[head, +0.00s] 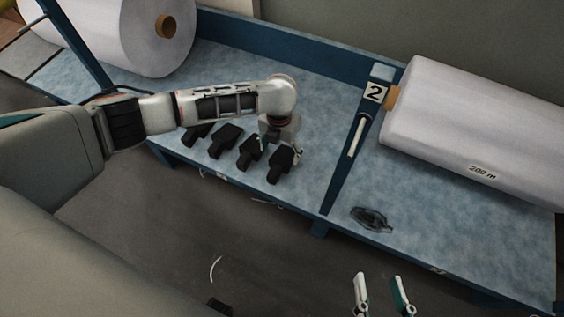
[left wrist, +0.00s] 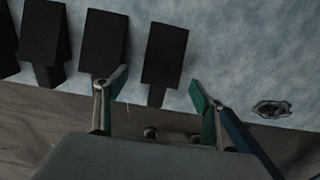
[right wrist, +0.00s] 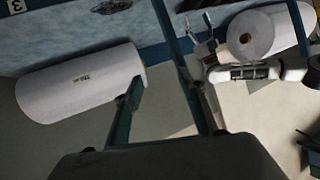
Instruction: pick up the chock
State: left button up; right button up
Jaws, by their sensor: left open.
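Several black chocks lie in a row near the front edge of the blue shelf. The rightmost chock (head: 280,165) is just in front of my left gripper (head: 278,147). In the left wrist view that chock (left wrist: 165,52) lies between and beyond the two fingertips of my left gripper (left wrist: 160,88), which is open and empty. A second chock (head: 250,151) lies to its left and also shows behind the left finger in the left wrist view (left wrist: 102,40). My right gripper (head: 381,279) is open and empty in front of the shelf, away from the chocks.
A blue divider (head: 345,165) marked 2 stands right of the chocks. White rolls lie at the back left (head: 130,35) and at the right (head: 470,125). A dark flat item (head: 370,218) lies near the shelf's front edge. The shelf between chocks and divider is clear.

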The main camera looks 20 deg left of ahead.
aim_at(281, 160)
pick_arm(q)
jog(key=f, duration=0.1)
jog(key=f+b, duration=0.1)
jog(key=f, duration=0.1)
jog(key=f+b, duration=0.1)
jog(key=shift+s+d+f, duration=0.15)
jog(key=shift+s+f, duration=0.15)
jog(key=shift+w+f, duration=0.15)
jog(key=shift+f, duration=0.35)
jog(key=shift+w+r, duration=0.15)
jog(key=shift+r, duration=0.05)
pick_arm(e)
jog(key=a+m, duration=0.1)
jog(key=s+a+m, duration=0.1)
jog(key=a+f+m, duration=0.1)
jog(key=shift+s+a+y, duration=0.15)
jog(key=shift+y, duration=0.15)
pick_arm(q)
jog(key=c, duration=1.5)
